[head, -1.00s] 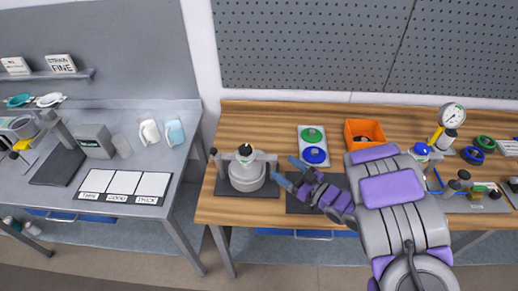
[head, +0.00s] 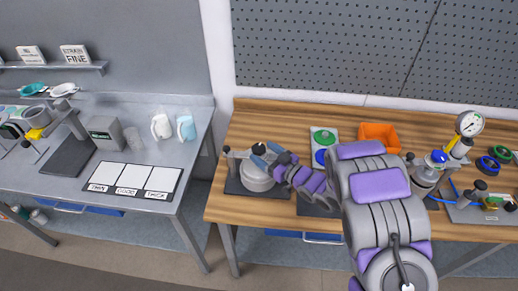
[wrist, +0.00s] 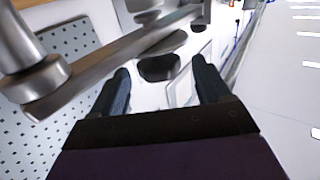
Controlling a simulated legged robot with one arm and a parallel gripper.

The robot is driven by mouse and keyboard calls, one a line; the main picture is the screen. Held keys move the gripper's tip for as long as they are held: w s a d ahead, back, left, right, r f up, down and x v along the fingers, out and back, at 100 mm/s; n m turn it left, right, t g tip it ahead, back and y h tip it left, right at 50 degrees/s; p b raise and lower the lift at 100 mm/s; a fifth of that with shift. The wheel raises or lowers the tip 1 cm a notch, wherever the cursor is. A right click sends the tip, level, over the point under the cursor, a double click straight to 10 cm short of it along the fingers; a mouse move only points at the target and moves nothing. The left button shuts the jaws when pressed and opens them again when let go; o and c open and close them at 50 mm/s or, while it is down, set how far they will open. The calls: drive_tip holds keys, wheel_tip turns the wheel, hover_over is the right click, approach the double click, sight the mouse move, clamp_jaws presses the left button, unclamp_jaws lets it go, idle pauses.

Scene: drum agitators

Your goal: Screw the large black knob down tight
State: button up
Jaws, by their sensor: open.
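The large black knob (head: 260,147) tops the grey drum (head: 256,178) at the left of the wooden bench. In the wrist view, a dark round knob (wrist: 158,68) lies ahead between my fingers, with clear space on both sides. My gripper (head: 267,154) is open at the drum's top, its blue fingers close to the knob; in the wrist view (wrist: 161,78) the fingers are apart with nothing held. I cannot tell whether the fingertips reach around the knob. My gripper partly hides the drum's right side.
A metal bar (wrist: 110,62) with a round end crosses close on the left of the wrist view. A small black knob (head: 227,149) stands left of the drum. An orange bin (head: 378,137) and a pressure gauge (head: 470,123) are farther right. A pegboard wall is behind.

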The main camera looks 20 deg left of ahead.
sight(264, 153)
drive_tip(key=x, duration=0.3)
drive_tip(key=shift+a+f, duration=0.1)
drive_tip(key=shift+a, duration=0.15)
drive_tip(key=shift+w+d+r, duration=0.1)
drive_tip(key=shift+d+r, duration=0.2)
drive_tip(key=shift+d, duration=0.3)
drive_tip(key=shift+a+f, duration=0.2)
drive_tip(key=shift+a, duration=0.5)
drive_tip(key=c, duration=0.5)
drive_tip(key=shift+d+f, duration=0.1)
drive_tip(key=shift+d, duration=0.05)
drive_tip(key=c, duration=0.5)
